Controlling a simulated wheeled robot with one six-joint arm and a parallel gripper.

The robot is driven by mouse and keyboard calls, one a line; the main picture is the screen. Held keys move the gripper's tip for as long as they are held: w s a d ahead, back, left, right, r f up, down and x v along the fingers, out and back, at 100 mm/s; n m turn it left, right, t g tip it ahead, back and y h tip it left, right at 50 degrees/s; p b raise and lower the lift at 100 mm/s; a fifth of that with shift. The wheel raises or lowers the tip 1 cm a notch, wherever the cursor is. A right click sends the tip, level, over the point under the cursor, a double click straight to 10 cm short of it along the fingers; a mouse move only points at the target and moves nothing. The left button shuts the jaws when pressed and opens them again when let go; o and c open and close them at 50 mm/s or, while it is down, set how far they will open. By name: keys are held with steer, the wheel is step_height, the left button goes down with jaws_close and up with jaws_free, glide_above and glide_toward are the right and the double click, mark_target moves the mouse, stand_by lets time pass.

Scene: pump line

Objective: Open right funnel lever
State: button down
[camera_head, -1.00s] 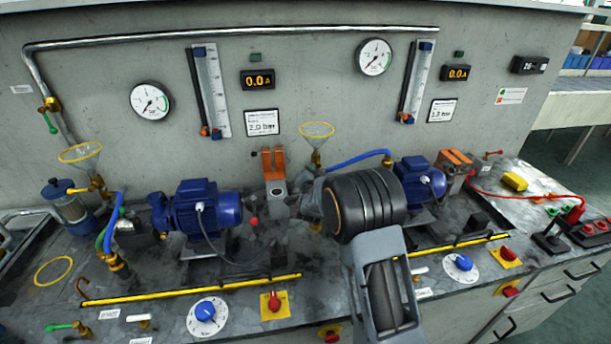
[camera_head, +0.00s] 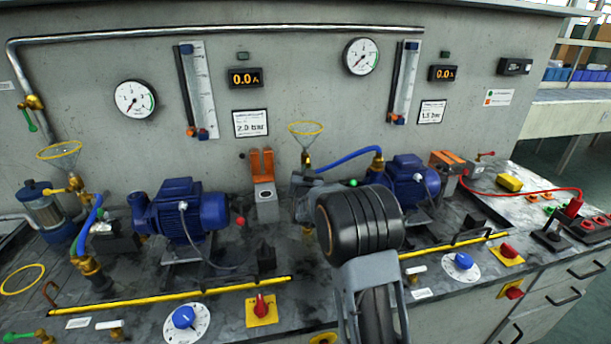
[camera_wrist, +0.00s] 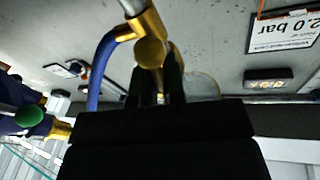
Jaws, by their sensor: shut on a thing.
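The right funnel (camera_head: 306,128), with a yellow rim, stands upright behind the bench's right pump line; a blue hose (camera_head: 348,160) runs right from its base. My gripper (camera_wrist: 157,82) reaches in below the funnel, and my dark wrist hides its fingers in the head view. In the wrist view, which is upside down, the two dark fingers are close together at a rounded yellow-brass lever end (camera_wrist: 150,52). They are shut on this right funnel lever, by the brass fitting and blue hose. How far the lever is turned cannot be told.
A blue pump motor (camera_head: 408,182) stands to the right, another (camera_head: 190,212) to the left. An orange-topped block (camera_head: 262,165) is left of the funnel. The grey wall panel (camera_head: 300,60) stands close behind.

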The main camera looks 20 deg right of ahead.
steer(key=c, duration=1.2)
jaws_free()
steer(key=b+v, duration=0.1)
steer(key=v, duration=1.2)
steer(key=shift+s, duration=0.35)
steer(key=shift+a, duration=0.15)
steer(key=shift+c, duration=0.4)
